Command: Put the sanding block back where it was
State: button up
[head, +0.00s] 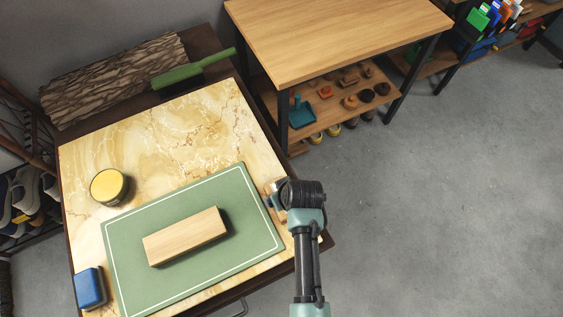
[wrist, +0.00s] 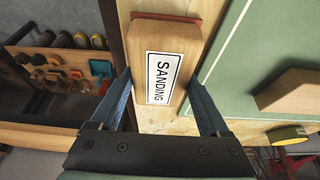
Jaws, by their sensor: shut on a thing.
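The sanding block (wrist: 176,37) is a pale wooden block with a white "SANDING" label and a reddish layer along its far end. In the wrist view it sits between the two fingers of my gripper (wrist: 160,86), which is shut on it. In the head view my gripper (head: 275,194) is at the right edge of the marble-topped table (head: 190,120), just right of the green mat (head: 125,245). The block is mostly hidden there by my arm. I cannot tell whether it touches the table.
A plain wooden block (head: 185,237) lies on the mat. A yellow-topped tin (head: 107,186) and a blue block (head: 90,287) stand on the left. A green-handled tool (head: 192,69) lies at the back near a bark-like slab (head: 115,75). Open floor is right.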

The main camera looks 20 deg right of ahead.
jog(key=o, duration=0.9)
jog(key=shift+f, duration=0.1)
jog(key=p+v, duration=0.1)
jog(key=v, duration=1.1)
jog(key=shift+p, duration=0.4)
jog(key=shift+w, duration=0.1)
